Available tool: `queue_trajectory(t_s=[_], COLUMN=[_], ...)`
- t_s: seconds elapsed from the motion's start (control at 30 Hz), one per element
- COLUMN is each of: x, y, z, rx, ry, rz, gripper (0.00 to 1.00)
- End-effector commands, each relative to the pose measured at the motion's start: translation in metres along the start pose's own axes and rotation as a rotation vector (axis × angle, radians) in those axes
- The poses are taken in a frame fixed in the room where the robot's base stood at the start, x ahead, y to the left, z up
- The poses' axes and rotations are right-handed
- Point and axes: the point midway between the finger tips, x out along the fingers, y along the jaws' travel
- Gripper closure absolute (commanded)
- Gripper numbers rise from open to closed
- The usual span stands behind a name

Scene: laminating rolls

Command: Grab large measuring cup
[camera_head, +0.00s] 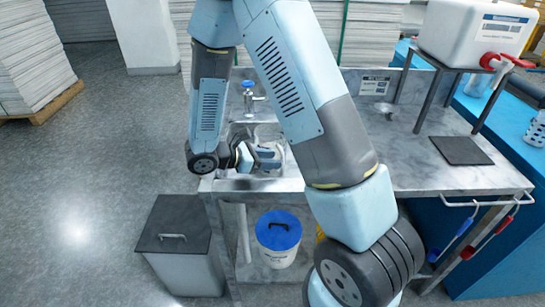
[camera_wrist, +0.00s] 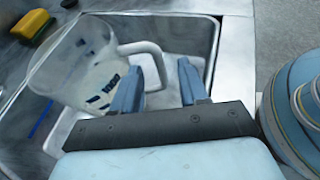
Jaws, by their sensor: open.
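A large clear measuring cup (camera_wrist: 72,72) with dark markings lies tilted in the metal sink (camera_wrist: 187,22) in the wrist view. Its pale loop handle (camera_wrist: 150,48) points right, toward my fingers. My gripper (camera_wrist: 158,66) is open, with two blue fingers apart and nothing clearly held between them. The left finger overlaps the cup's side and lower handle in the picture; I cannot tell whether they touch. In the head view my gripper (camera_head: 270,156) is over the sink area, and the cup cannot be made out there behind my arm.
A yellow and dark sponge (camera_wrist: 33,24) lies at the sink's upper left corner. A blue-handled tap (camera_head: 249,92) stands behind the sink. A white tank (camera_head: 472,32) on a stand and a dark mat (camera_head: 460,151) are to the right. A lidded grey bin (camera_head: 180,255) stands below left.

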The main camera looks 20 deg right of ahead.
Motion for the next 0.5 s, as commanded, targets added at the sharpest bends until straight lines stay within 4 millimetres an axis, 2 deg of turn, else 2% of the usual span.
queue_trajectory(t_s=[0.3, 0.5], x=[0.041, 0.049], y=[0.001, 0.001], z=[-0.001, -0.002], rx=[0.0, 0.0], ry=[-0.001, 0.0], rz=[-0.004, -0.001], gripper=[0.57, 0.57])
